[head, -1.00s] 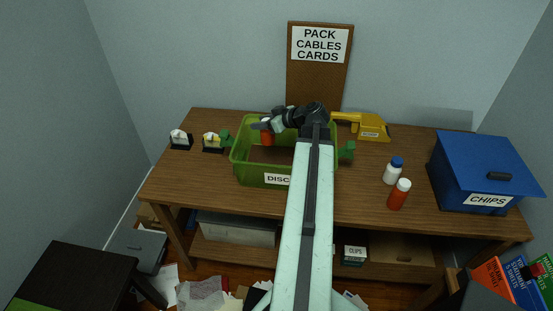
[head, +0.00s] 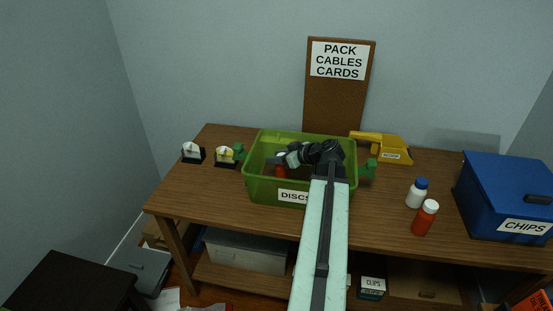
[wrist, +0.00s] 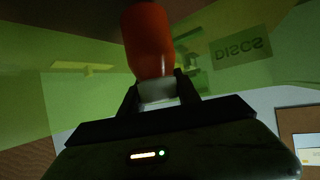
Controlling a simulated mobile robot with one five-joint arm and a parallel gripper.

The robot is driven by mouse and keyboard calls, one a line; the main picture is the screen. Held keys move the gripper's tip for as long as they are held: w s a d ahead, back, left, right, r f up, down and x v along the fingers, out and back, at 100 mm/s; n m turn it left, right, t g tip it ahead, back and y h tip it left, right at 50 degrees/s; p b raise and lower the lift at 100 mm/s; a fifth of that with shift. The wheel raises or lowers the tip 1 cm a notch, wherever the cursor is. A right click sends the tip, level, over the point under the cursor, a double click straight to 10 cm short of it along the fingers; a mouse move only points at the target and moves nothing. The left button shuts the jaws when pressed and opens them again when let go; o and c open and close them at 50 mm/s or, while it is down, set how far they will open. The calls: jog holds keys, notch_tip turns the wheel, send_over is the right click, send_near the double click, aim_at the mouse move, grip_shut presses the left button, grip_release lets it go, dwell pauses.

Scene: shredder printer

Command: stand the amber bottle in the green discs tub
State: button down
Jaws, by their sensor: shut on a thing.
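The green discs tub (head: 257,187) stands on the wooden table, a translucent open box with a DISCS label and green side handles. My gripper (head: 279,160) is inside its rim at the left half, shut on the amber bottle (head: 281,172). In the wrist view the orange-red bottle (wrist: 148,40) has its white cap end between the two fingers of my gripper (wrist: 158,92). The tub wall (wrist: 225,80) shows around it with the label reversed. I cannot tell whether the bottle's base touches the tub floor.
A similar orange bottle with a white cap (head: 425,218) and a white bottle with a blue cap (head: 417,193) stand right of the tub. A blue CHIPS box (head: 505,190) is at the far right. A yellow tool (head: 385,146) lies behind. Two small holders (head: 193,153) stand left.

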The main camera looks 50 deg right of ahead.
jog(key=shift+f+b, duration=0.5)
jog(key=shift+f, duration=0.1)
jog(key=c, duration=0.9)
grip_release()
jog(key=shift+r, duration=0.1)
jog(key=r+p, duration=0.1)
jog(key=s+r+p, duration=0.1)
jog(key=shift+s+r+p, duration=0.1)
jog(key=shift+r+p, duration=0.05)
jog(key=shift+p, duration=0.15)
jog(key=shift+f+p+v, duration=0.2)
jog(key=shift+p+v, duration=2.05)
jog(key=shift+v, duration=2.95)
jog(key=shift+s+d, duration=0.1)
